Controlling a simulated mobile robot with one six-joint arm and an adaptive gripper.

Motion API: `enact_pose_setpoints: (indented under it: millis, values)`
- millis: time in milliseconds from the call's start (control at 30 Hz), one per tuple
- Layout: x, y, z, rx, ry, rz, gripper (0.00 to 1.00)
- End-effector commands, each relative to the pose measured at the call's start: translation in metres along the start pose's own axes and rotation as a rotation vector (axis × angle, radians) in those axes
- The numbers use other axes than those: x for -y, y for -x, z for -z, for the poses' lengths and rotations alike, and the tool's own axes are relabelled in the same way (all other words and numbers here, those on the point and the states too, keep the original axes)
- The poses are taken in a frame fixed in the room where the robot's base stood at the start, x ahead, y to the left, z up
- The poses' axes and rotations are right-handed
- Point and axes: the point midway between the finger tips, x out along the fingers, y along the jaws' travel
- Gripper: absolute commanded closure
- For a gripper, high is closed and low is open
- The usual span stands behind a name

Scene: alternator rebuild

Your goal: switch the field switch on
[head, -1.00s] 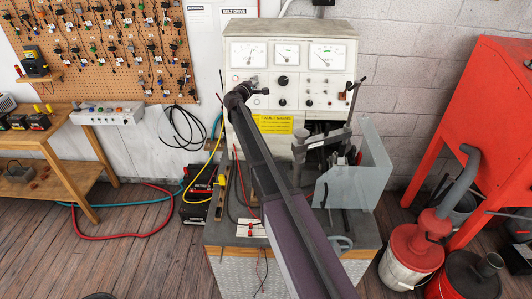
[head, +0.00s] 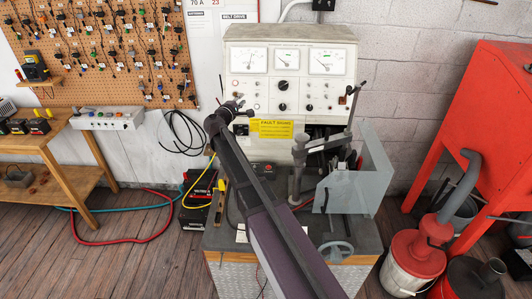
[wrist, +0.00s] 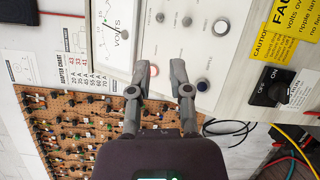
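The control panel (head: 315,88) of the test bench fills the upper middle of the head view, with meters, knobs and small switches. In the wrist view, a black rotary switch (wrist: 268,92) marked OFF and ON sits at the right, beside a yellow label. Small round controls (wrist: 187,21) and a black knob (wrist: 202,85) lie nearer my gripper. I cannot read which control is the field switch. Contact is not visible.
A yellow notice (head: 277,129) is below the panel. A clear guard (head: 357,180) and clamp stand on the bench at right. A pegboard (head: 110,50) hangs at left, a red cabinet (head: 480,110) stands at right. A black cable (head: 185,135) hangs left of the bench.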

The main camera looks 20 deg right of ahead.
Motion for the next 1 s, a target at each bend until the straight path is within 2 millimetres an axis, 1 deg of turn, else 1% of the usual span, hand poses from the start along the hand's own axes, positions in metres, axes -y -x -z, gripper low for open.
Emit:
enact_pose_setpoints:
  millis: [33,67,200,467,1000]
  values:
    - [0.0,0.009,-0.001,-0.001,0.0,0.0,0.75]
    - [0.0,0.014,-0.001,-0.002,0.0,0.0,0.75]
    - [0.019,0.015,-0.013,0.022,-0.04,0.045,0.75]
    - [0.048,0.021,-0.033,0.06,-0.113,0.13,0.75]
    - [0.111,0.041,-0.07,0.141,-0.257,0.312,0.75]
